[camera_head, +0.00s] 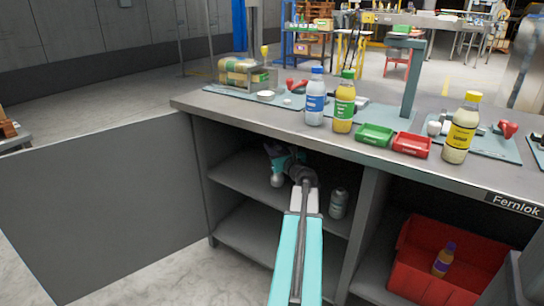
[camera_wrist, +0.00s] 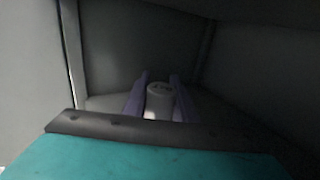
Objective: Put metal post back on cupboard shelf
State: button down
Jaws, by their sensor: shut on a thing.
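My gripper (camera_head: 277,164) reaches into the open left bay of the cupboard, above its shelf (camera_head: 232,178). In the wrist view, the two fingers of my gripper (camera_wrist: 160,84) stand on either side of a pale grey cylinder, the metal post (camera_wrist: 160,101), and are shut on it. The metal post (camera_head: 277,181) shows below my gripper in the head view, apparently upright. I cannot tell whether its base touches the shelf. My arm hides part of the shelf.
A grey bottle-like item (camera_head: 339,204) stands on the shelf right of my arm. The cupboard door (camera_head: 100,205) is open to the left. A red crate (camera_head: 445,262) sits in the right bay. Bottles and small trays stand on the worktop (camera_head: 270,122) above.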

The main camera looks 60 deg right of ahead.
jog(key=shift+w+d, duration=0.25)
jog(key=shift+w, duration=0.2)
jog(key=shift+f+b, duration=0.95)
jog(key=shift+f, duration=0.95)
jog(key=c, duration=1.5)
grip_release()
jog(key=shift+o, duration=0.2)
jog(key=shift+r, duration=0.1)
jog(key=p+v, duration=0.2)
jog(key=v, duration=1)
